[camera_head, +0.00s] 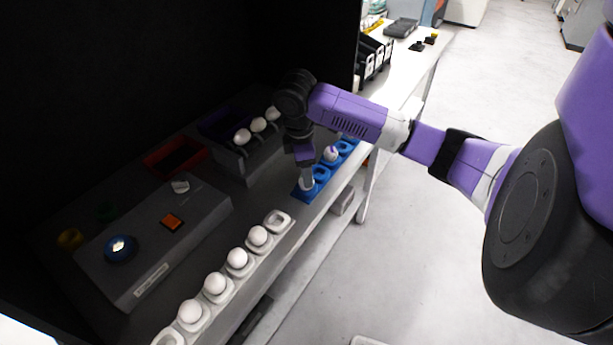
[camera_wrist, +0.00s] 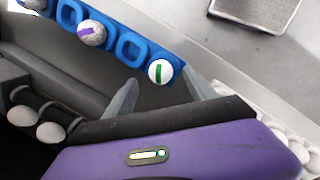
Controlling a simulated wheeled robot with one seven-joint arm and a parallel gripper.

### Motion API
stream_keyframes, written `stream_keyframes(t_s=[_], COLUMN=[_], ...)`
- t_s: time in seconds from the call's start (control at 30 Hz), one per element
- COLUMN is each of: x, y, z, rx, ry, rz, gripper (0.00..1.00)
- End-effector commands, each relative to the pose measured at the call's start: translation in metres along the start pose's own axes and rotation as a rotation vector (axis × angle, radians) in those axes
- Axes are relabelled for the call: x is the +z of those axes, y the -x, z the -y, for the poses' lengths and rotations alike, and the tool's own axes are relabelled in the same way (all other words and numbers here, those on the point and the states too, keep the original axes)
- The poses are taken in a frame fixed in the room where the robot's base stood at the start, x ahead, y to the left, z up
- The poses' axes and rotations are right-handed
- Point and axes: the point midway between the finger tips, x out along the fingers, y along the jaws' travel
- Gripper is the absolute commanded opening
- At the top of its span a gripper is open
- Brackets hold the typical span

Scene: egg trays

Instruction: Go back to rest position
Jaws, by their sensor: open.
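My gripper (camera_head: 306,176) is open above the near end of the blue egg tray (camera_head: 298,194). In the wrist view its two fingers (camera_wrist: 160,84) stand on either side of a white egg with a green mark (camera_wrist: 161,72), which sits in the end cup of the blue tray (camera_wrist: 130,32). I cannot tell whether the fingers touch it. Another egg with a purple mark (camera_head: 331,153) sits farther along the tray; it also shows in the wrist view (camera_wrist: 92,33).
A white tray row (camera_head: 279,217) with several eggs (camera_head: 237,258) runs along the table's front edge; its far cup is empty. A grey box (camera_head: 150,235) with a blue button (camera_head: 121,248), an orange-red bin (camera_head: 172,147) and more eggs (camera_head: 258,125) lie behind.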

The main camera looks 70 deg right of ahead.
Motion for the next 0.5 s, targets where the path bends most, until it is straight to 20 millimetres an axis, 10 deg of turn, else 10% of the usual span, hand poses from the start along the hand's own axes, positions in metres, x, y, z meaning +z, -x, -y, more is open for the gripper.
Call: stream_keyframes(t_s=[0.5], x=[0.000], y=[0.033], z=[0.001], rx=[-0.001], ry=[0.001], rz=[0.000], gripper=[0.65])
